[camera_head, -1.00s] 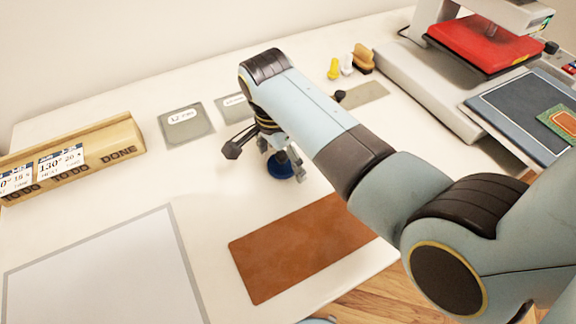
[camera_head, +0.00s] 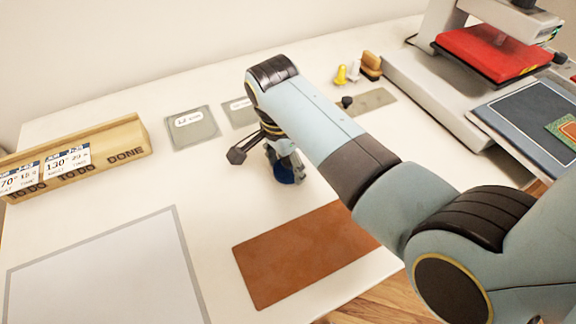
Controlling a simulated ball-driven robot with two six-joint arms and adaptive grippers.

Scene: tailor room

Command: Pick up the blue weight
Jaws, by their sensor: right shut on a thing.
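The blue weight (camera_head: 285,174) is a small round dark-blue piece on the white table, behind the brown leather sheet. My right gripper (camera_head: 284,160) points down over it and is shut on it. The fingers and my arm hide the upper part of the weight. I cannot tell whether the weight still touches the table. My left gripper is not in view.
The brown leather sheet (camera_head: 300,255) lies in front. A grey-bordered white mat (camera_head: 105,275) is at the left front. A wooden tray (camera_head: 110,140) with cards, grey plates (camera_head: 193,128) and a red heat press (camera_head: 490,50) stand around. The table between is clear.

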